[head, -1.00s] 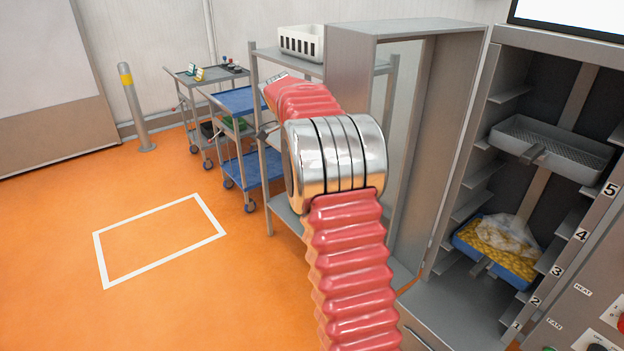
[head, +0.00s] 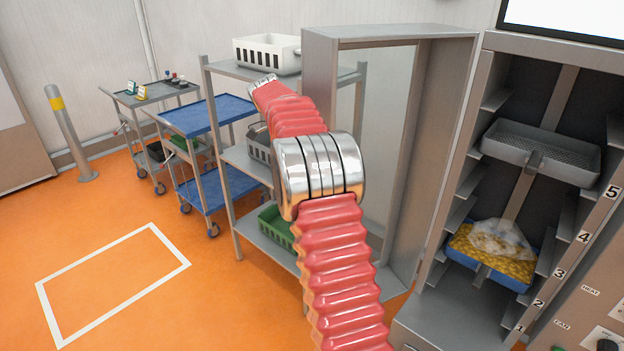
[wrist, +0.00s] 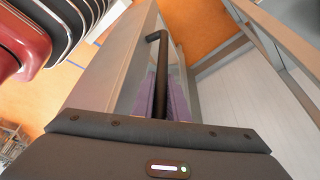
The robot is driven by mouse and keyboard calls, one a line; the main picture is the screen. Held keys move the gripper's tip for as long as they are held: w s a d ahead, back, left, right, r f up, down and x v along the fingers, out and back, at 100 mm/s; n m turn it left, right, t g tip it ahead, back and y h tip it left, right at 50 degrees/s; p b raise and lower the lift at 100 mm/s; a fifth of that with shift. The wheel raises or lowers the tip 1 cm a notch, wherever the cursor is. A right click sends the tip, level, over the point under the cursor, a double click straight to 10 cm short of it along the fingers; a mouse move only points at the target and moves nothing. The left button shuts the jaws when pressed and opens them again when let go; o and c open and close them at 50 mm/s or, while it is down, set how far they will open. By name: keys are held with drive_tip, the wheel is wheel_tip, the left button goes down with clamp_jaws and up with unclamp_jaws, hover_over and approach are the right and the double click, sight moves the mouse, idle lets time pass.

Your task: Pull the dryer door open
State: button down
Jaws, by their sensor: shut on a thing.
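The dryer door (head: 428,150), a grey frame with a clear pane, stands swung out to the left of the dryer (head: 487,120), leaving the dryer's inside exposed. My red ribbed arm, with its silver joint, passes in front of the door's left side. In the wrist view, the purple pads of my gripper (wrist: 164,90) are shut on the black bar handle (wrist: 163,52), whose top bends left toward the grey door frame. My gripper is hidden in the head view.
A mesh tray (head: 545,150) and a blue tray of yellow pieces (head: 490,258) sit inside the dryer. A shelf rack (head: 226,160) stands close behind the door, with carts (head: 205,115) further left. Orange floor at left is open, with a white outlined rectangle (head: 112,285).

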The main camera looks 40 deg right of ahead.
drive_tip(key=shift+w+a, duration=0.2)
drive_tip(key=shift+w, duration=0.3)
drive_tip(key=shift+w, duration=0.1)
drive_tip(key=c, duration=2)
unclamp_jaws()
drive_tip(key=shift+c, duration=0.2)
drive_tip(key=o, duration=0.3)
drive_tip(key=shift+d, duration=0.2)
drive_tip(key=shift+r, duration=0.15)
